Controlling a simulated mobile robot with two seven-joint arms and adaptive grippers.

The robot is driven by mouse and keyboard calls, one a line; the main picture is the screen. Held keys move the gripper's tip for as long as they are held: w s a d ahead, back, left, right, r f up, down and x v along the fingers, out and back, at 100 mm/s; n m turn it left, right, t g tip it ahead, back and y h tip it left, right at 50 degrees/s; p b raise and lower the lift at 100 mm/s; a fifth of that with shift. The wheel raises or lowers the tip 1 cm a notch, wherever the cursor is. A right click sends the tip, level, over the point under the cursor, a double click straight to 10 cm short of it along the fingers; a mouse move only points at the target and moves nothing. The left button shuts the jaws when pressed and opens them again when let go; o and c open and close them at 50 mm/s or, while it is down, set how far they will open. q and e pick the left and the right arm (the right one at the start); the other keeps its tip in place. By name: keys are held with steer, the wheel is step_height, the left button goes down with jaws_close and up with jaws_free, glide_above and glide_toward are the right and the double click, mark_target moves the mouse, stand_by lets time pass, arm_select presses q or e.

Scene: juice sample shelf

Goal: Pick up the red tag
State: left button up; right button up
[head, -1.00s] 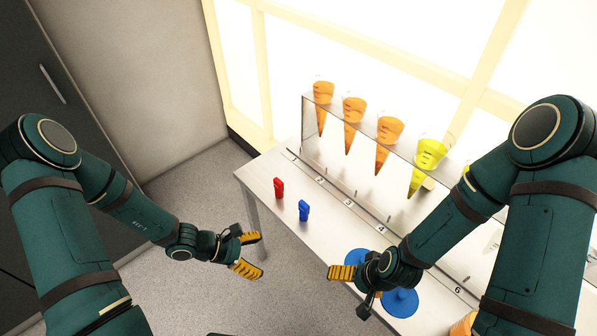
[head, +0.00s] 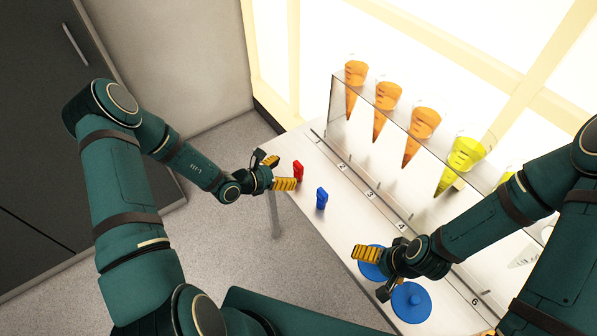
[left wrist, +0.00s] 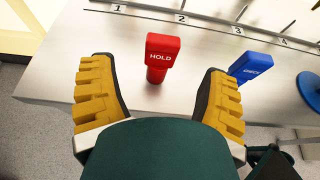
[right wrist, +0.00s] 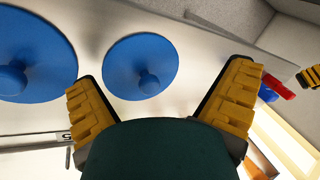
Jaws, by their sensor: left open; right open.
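The red tag (head: 298,171), marked HOLD, stands upright near the left end of the metal table (head: 330,229). In the left wrist view the red tag (left wrist: 159,58) shows between and just beyond the two yellow fingers. My left gripper (head: 280,171) is open and empty, close beside the tag at the table's left edge; I cannot tell whether it touches it. My right gripper (head: 375,265) is open and empty over the table near the blue lids, and its fingers (right wrist: 165,95) show spread in the right wrist view.
A blue tag (head: 321,198) stands to the right of the red one, near the left gripper's right finger in the left wrist view (left wrist: 250,67). Blue round lids (head: 412,301) lie under the right gripper. A clear rack with orange cones (head: 422,124) and a yellow cone (head: 465,155) runs along the back.

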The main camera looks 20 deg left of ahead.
mark_target(296, 169)
arm_select(q)
steer(key=b+x, duration=0.1)
steer(key=x, duration=0.4)
steer(key=shift+w+d, duration=0.25)
steer(key=c, duration=1.2)
